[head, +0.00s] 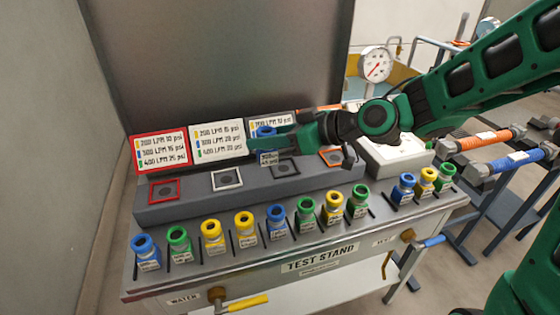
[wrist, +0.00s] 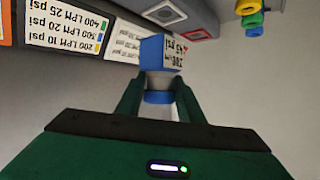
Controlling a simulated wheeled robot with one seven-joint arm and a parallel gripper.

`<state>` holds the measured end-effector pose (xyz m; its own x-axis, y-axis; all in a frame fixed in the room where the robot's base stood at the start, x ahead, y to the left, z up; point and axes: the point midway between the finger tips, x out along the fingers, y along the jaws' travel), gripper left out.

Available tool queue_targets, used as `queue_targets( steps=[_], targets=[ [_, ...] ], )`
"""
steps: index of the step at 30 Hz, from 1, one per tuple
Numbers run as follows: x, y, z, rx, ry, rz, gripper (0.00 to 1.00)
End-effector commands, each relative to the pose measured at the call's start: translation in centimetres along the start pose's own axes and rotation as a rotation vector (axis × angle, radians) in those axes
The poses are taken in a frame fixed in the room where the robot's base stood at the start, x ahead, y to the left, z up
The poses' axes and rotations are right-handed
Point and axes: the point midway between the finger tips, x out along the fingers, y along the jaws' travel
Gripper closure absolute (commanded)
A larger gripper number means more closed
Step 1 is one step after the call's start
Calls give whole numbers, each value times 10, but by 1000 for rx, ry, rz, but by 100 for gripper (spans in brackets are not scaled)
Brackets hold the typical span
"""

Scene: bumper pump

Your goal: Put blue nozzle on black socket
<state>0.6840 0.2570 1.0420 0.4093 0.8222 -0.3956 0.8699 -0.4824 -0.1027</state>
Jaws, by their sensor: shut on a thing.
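My gripper (head: 268,144) is shut on a blue nozzle (head: 265,131) and holds it in the air above the grey socket block. In the wrist view the nozzle (wrist: 160,52) sits between the two fingers (wrist: 158,98), its white label facing the camera. The black socket (head: 286,169) is a black-framed square on the block's top, third from the left. It lies below and slightly right of the nozzle in the head view, with a visible gap between them.
Red (head: 164,191), white (head: 227,179) and orange (head: 332,157) framed sockets share the block. Sign boards (head: 218,140) stand behind. Several yellow, green and blue nozzles (head: 243,224) line the front of the test stand. A pressure gauge (head: 375,66) stands at the back right.

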Motion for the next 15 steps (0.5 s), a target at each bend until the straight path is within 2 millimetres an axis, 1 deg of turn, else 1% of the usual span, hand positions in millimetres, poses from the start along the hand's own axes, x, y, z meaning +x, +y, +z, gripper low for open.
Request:
queue_targets(
  steps=[1, 15],
  targets=[
    [2, 9, 4, 5, 0, 0, 99],
    [25, 93, 38, 2, 1, 0, 99]
  ],
)
